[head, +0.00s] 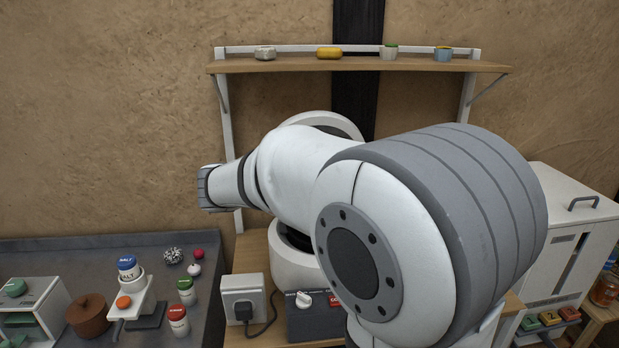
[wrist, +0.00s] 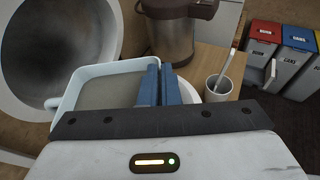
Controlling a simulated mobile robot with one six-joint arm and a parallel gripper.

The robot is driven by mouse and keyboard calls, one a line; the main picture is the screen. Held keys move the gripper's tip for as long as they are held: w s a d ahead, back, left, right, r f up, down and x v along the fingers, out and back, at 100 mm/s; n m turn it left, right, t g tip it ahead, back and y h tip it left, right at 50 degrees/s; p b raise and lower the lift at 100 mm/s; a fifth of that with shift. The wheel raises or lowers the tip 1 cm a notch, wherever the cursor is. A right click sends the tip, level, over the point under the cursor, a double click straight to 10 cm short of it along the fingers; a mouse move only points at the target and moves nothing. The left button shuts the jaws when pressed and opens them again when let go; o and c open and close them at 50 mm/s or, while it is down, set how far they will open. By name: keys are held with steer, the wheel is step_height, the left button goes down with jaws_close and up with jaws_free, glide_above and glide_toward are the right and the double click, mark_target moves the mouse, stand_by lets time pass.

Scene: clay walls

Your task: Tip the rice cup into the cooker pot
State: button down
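In the wrist view my gripper (wrist: 161,72) has its two blue fingers close together at the right side of a pale, square-rimmed cup (wrist: 68,92), which I take as the rice cup. They appear shut on its edge or handle; the exact contact is hidden. The cup's inside looks plain grey, and I cannot tell whether grains are in it. A large round grey hollow (wrist: 58,45) with a pale rim fills the upper left; it may be the cooker's pot or open lid. In the head view my arm covers most of a white round body (head: 291,268), probably the cooker.
Bins (wrist: 263,42) stand at right. In the head view a shelf (head: 290,66) hangs above, and a grey counter (head: 60,250) with small jars is at left.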

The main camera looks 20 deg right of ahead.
steer(key=shift+w+f+b, duration=0.15)
steer(key=shift+f+b, duration=0.1)
steer(key=shift+b, duration=0.05)
step_height(320, 180, down, 3)
steer(key=b, duration=0.3)
steer(key=shift+f, duration=0.15)
steer(key=shift+r+p, duration=0.3)
steer(key=shift+p, duration=0.1)
steer(key=y+p, duration=0.2)
steer(key=p, duration=0.1)
steer(key=r+g+y+p, duration=0.1)
steer(key=y+p, duration=0.1)
steer(key=shift+d, duration=0.3)
